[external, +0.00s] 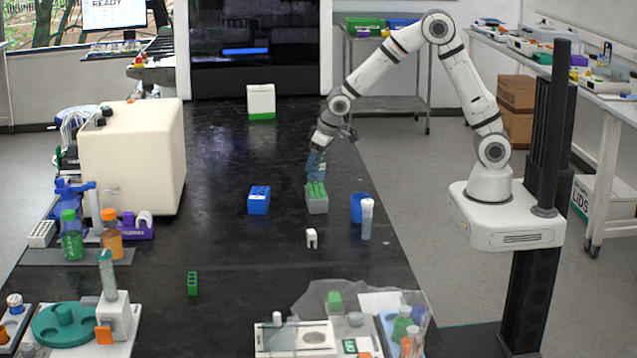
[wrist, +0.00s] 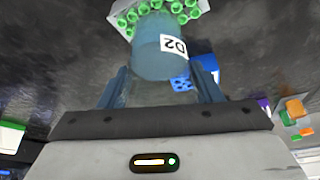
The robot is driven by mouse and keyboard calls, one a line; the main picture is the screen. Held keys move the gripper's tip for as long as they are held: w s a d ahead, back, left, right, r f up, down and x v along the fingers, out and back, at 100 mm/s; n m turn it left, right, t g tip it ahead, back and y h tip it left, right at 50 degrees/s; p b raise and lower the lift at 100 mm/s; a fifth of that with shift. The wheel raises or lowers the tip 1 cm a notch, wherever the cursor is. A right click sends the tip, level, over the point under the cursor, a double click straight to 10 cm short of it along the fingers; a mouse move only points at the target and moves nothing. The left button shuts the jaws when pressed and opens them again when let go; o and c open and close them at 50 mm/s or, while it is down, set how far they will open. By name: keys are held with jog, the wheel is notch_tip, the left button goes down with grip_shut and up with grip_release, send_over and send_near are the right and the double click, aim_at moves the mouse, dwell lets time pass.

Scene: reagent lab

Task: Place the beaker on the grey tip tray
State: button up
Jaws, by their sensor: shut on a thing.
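The blue-tinted clear beaker (external: 316,162) is held in my gripper (external: 321,150), just over the back of the grey tip tray (external: 317,208), which has green tips on top. In the wrist view my gripper (wrist: 161,88) is shut on the beaker (wrist: 150,58), one finger on each side. The beaker carries a "D2" label. The tip tray (wrist: 117,16) shows beyond the beaker's far end, partly hidden by it. I cannot tell whether the beaker touches the tray.
A blue tip rack (external: 259,203) stands left of the grey tray. A blue cup (external: 357,208) and a clear tube (external: 367,220) stand close on its right. A small white block (external: 311,238) is in front. The black bench behind is mostly clear, with a white-green box (external: 261,101).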

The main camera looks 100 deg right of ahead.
aim_at(314, 171)
jog(key=shift+f, duration=1.85)
jog(key=shift+f, duration=0.25)
jog(key=o, duration=1.1)
jog(key=shift+r, duration=0.1)
